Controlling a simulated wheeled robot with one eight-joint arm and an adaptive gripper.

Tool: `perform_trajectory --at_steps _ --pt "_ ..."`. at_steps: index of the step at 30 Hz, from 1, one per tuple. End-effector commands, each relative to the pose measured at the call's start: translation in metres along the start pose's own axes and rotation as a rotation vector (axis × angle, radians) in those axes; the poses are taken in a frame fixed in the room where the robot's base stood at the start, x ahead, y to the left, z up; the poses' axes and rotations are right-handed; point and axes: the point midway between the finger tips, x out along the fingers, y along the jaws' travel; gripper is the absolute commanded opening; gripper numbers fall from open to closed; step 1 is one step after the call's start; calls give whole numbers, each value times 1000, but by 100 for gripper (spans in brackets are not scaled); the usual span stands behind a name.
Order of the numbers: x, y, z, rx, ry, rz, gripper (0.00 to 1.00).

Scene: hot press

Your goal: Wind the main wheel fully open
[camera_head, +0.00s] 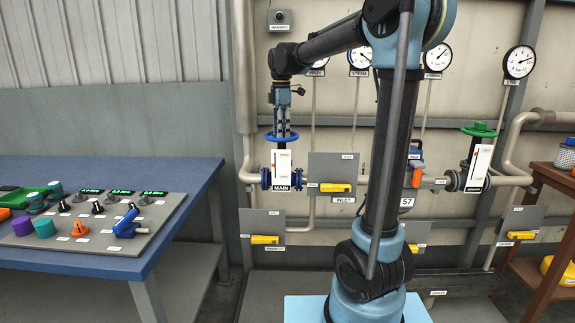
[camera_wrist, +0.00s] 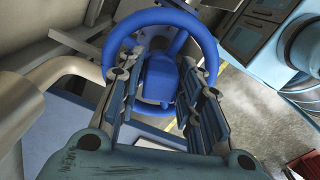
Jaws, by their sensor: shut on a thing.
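The main wheel (camera_head: 281,137) is a blue handwheel lying flat on top of the valve labelled MAIN, left of centre in the head view. A white scale plate (camera_head: 282,165) stands on the valve below it; its marking is too small to read. My gripper (camera_head: 281,131) points down onto the wheel from above. In the wrist view the blue rim (camera_wrist: 160,7) circles the fingers, and my gripper (camera_wrist: 160,68) has its fingers on both sides of the blue hub (camera_wrist: 158,80), closed on the wheel's middle. The exact contact is partly hidden by the fingers.
A green handwheel (camera_head: 479,130) sits on another valve at the right. Yellow handles, including one right of the main valve (camera_head: 336,188), and pipes line the wall. A control console (camera_head: 95,222) lies on the blue table (camera_head: 165,168) at left. My arm covers the middle.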

Motion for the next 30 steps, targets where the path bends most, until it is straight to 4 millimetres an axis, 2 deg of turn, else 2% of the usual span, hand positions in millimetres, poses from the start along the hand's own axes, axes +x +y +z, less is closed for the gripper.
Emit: perform_trajectory --at_steps 8,20,30 --pt "0 3 2 -230 -3 5 12" --pt "-1 3 1 -266 -3 5 12" --pt "-1 3 1 -584 -3 5 12"
